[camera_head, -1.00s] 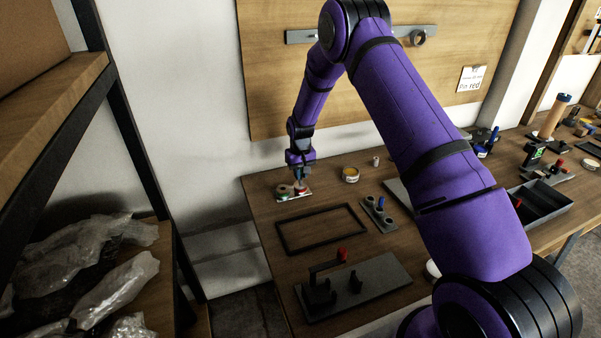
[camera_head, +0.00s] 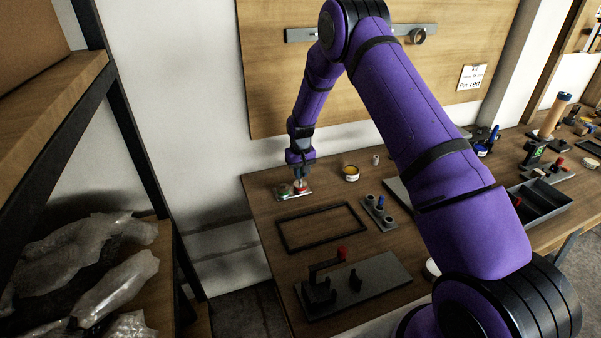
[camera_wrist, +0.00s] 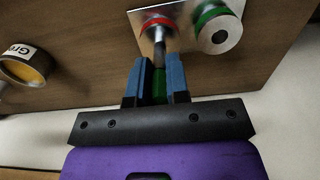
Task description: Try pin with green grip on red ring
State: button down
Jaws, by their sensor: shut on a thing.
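My gripper (camera_wrist: 156,84) is shut on the green grip of a pin (camera_wrist: 158,88), between its two blue fingers. The pin's grey metal shaft (camera_wrist: 158,50) points at the ring with the red band (camera_wrist: 158,22). Its tip is at the red ring's opening; how deep it sits cannot be told. A ring with a green band (camera_wrist: 216,14) stands beside it, with a dark central hole. Both are on a light metal plate (camera_wrist: 187,17). In the head view my gripper (camera_head: 300,176) is above the plate at the table's far left corner, with the green ring (camera_head: 282,190) to its left.
A round tin with yellow contents (camera_head: 350,173) stands right of the plate. An empty black frame (camera_head: 320,228) lies in front. A small plate with a blue pin (camera_head: 380,208) and a dark fixture with a red-tipped handle (camera_head: 350,285) are nearer. A wall board is behind.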

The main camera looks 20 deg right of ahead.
jog(key=shift+r, duration=0.15)
jog(key=shift+r, duration=2.9)
